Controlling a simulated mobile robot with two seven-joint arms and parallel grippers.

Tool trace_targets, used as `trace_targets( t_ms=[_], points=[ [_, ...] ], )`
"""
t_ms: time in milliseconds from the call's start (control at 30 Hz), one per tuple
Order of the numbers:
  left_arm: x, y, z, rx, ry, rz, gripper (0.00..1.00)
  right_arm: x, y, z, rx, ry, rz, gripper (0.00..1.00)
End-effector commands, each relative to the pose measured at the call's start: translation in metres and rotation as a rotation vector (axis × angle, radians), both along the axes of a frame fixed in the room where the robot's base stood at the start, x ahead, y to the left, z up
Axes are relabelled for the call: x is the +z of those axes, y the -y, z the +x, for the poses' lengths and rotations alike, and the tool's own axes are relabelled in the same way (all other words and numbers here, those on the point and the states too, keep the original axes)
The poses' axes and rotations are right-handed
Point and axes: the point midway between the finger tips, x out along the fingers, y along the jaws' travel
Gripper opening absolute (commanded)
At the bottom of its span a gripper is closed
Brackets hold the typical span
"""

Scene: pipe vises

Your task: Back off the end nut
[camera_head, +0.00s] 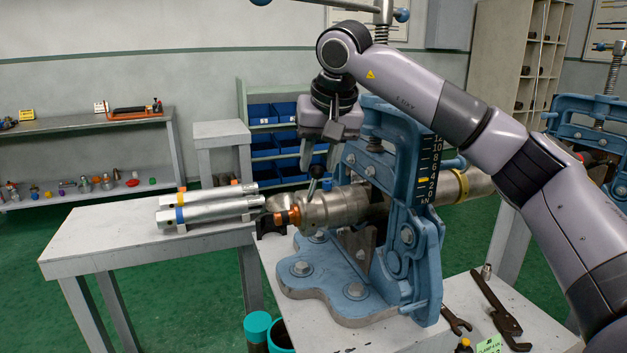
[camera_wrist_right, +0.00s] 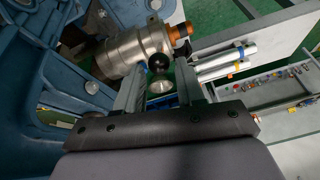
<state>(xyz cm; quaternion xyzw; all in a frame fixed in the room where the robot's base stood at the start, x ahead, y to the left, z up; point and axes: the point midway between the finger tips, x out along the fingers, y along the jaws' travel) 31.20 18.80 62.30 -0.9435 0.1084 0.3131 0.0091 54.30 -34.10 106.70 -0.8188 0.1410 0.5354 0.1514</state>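A steel pipe fitting (camera_head: 332,206) is clamped level in a blue vise (camera_head: 405,170). An orange end piece (camera_head: 294,216), which may be the end nut, is at its left end; it also shows in the right wrist view (camera_wrist_right: 181,32). A lever with a dark ball knob (camera_head: 316,172) stands up from the fitting. My right gripper (camera_head: 319,170) points down above the fitting with its fingers apart. In the right wrist view the black knob (camera_wrist_right: 158,63) shows between the open fingers; whether they touch it I cannot tell. My left gripper is not in view.
Silver tubes (camera_head: 208,206) lie in a holder on the grey side table (camera_head: 100,250). Wrenches (camera_head: 492,305) lie on the bench at right. A teal cup (camera_head: 257,325) stands below the bench's left edge. The vise frame stands close to the right of my gripper.

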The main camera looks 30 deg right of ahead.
Motion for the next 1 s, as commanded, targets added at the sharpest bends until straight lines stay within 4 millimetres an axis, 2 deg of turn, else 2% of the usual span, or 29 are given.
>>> trace_targets(
  t_ms=[200,333,500,733,767,800,867,1000],
  points=[
    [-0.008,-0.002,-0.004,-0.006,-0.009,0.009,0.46,-0.034,0.003,0.013,-0.001,-0.003,0.000,0.38],
    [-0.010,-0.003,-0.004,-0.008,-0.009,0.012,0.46,-0.048,0.004,0.019,-0.002,-0.002,0.001,0.38],
    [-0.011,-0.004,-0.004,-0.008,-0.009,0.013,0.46,-0.056,0.005,0.023,-0.001,0.000,0.000,0.38],
    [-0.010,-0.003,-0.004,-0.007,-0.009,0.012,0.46,-0.057,0.004,0.024,-0.001,0.001,0.000,0.38],
    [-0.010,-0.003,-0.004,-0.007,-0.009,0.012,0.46,-0.057,0.004,0.024,-0.001,0.001,0.000,0.32],
    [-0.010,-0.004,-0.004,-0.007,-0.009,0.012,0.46,-0.057,0.004,0.024,-0.001,0.001,0.000,0.19],
    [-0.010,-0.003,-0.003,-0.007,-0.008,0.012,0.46,-0.057,0.004,0.024,-0.001,0.001,0.000,0.00],
    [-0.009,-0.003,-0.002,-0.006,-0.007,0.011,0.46,-0.057,0.005,0.024,-0.001,0.000,0.000,0.00]
  ],
)
